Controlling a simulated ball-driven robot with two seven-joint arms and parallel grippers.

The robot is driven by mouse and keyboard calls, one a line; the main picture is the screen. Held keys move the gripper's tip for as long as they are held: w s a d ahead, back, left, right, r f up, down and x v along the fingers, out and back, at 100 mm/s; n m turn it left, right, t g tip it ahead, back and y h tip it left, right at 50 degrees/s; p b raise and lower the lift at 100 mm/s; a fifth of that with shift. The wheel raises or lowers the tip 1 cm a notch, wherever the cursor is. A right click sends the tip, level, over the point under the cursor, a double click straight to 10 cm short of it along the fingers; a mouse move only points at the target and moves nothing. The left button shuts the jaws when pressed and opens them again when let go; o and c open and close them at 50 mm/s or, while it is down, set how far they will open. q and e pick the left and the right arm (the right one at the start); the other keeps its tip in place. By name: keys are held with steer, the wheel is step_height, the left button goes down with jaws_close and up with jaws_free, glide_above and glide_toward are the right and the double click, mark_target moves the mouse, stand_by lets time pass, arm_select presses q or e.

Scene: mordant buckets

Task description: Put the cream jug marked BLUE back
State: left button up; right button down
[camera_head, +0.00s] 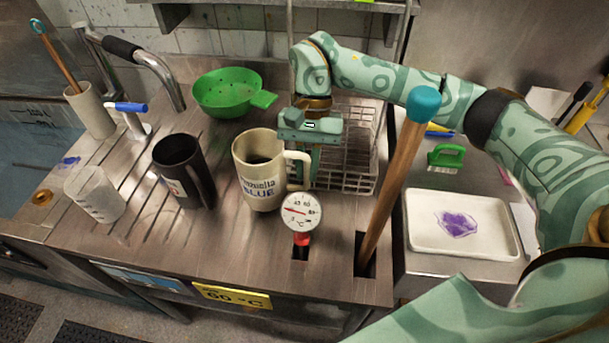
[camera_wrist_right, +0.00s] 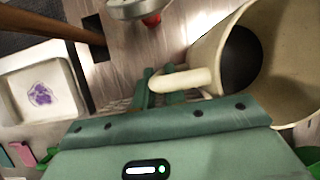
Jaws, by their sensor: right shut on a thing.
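The cream jug (camera_head: 262,182), lettered BLUE, is upright left of my right gripper (camera_head: 305,172), with its handle toward the gripper. Something dark shows inside it. My right gripper is shut on the jug's handle; in the right wrist view the handle (camera_wrist_right: 187,79) runs between the fingers (camera_wrist_right: 160,84), beside the jug's wide mouth (camera_wrist_right: 208,42). I cannot tell whether the jug's base touches the steel counter. My left gripper is not in view.
A black jug (camera_head: 178,172) and a clear beaker (camera_head: 95,194) stand to the left. A green colander (camera_head: 226,92) is behind, a wire rack (camera_head: 358,150) behind right. A dial thermometer (camera_head: 301,212) and a blue-capped wooden pole (camera_head: 394,185) stand close in front and right.

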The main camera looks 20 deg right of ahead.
mark_target(307, 177)
steer(key=shift+f, duration=1.55)
steer(key=c, duration=1.5)
jaws_free()
steer(key=shift+o, duration=0.2)
steer(key=v, duration=0.7)
steer(key=shift+r, duration=0.3)
